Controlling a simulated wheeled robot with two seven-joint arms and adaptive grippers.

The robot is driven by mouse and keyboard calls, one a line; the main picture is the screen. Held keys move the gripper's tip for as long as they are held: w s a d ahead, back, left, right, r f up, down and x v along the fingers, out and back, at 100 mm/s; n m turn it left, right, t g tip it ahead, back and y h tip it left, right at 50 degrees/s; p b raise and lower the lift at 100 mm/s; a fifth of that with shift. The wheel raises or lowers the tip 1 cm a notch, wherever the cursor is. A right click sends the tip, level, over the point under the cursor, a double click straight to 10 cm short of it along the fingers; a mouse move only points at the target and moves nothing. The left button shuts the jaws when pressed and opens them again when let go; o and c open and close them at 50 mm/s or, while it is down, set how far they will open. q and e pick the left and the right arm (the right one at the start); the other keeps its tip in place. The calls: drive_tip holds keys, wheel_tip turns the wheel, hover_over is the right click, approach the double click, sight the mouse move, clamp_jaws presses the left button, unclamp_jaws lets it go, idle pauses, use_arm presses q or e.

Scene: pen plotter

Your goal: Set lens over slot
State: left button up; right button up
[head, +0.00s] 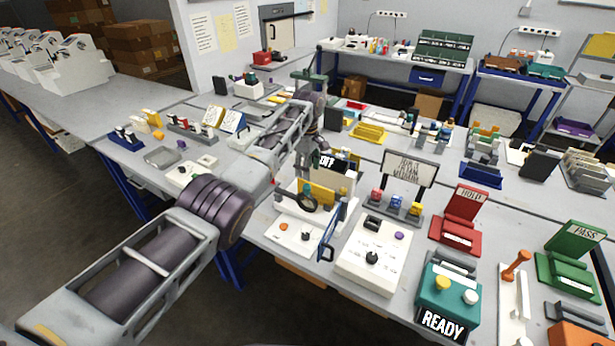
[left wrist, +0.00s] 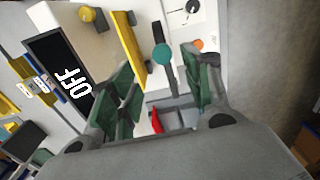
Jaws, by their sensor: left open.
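In the left wrist view a round teal piece (left wrist: 162,54) on a dark stem lies beside a yellow bar (left wrist: 130,50). I cannot tell if it belongs to the lens. My left gripper (head: 306,150) is above and behind the device, partly hidden by its own arm. In the wrist view its green-padded fingers (left wrist: 160,95) are apart, with the stem's lower end between them and nothing clearly gripped. I cannot make out the slot. My right gripper is not in view.
A black OFF display (left wrist: 62,80) stands beside the device. A blue-framed panel (head: 329,236) is upright at its right, near a white control box (head: 372,258). A teal READY box (head: 447,295) and a red HOLD stand (head: 464,205) are farther right.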

use_arm(q)
drive_tip(key=shift+r, duration=2.35)
drive_tip(key=shift+f, duration=0.1)
